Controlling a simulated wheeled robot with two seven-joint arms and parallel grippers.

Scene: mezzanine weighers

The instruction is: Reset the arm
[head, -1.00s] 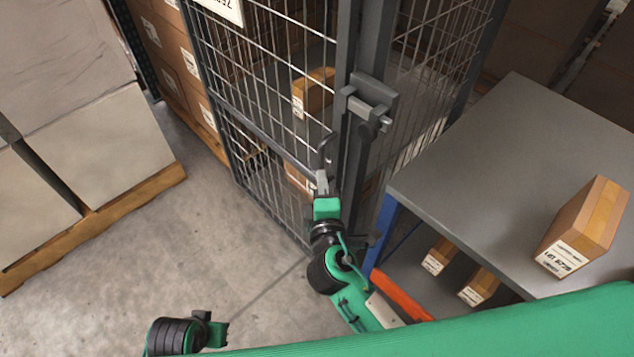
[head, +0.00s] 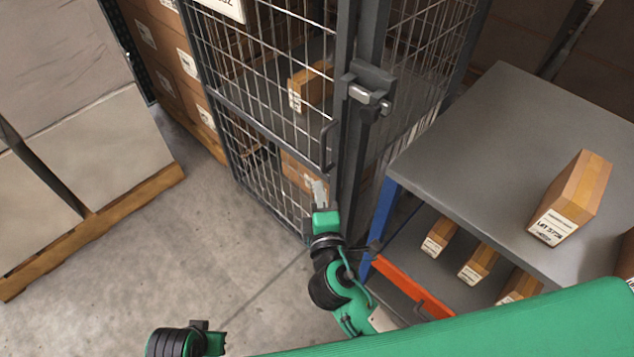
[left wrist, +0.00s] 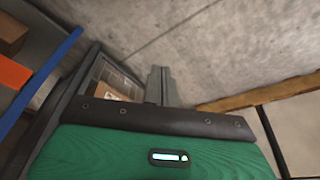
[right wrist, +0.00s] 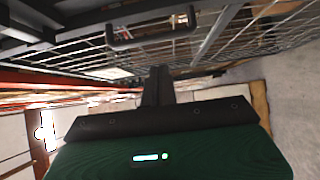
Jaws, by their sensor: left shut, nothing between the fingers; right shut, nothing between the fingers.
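My right gripper (head: 319,192) is in the middle of the head view, in front of the mesh cage door (head: 265,110) and below its dark pull handle (head: 326,146). Its fingers are together and empty, apart from the handle. In the right wrist view the shut fingers (right wrist: 158,85) point toward the mesh, with the handle (right wrist: 152,27) beyond them. My left arm shows low at the left of the head view. In the left wrist view my left gripper (left wrist: 163,85) is shut and empty, over the concrete floor.
A grey-topped bench (head: 485,150) with a carton (head: 573,198) on top stands at right, several cartons below. A latch (head: 370,88) sits on the cage post. Wrapped boxes on a wooden pallet (head: 130,218) stand at left. Bare floor (head: 190,250) lies between.

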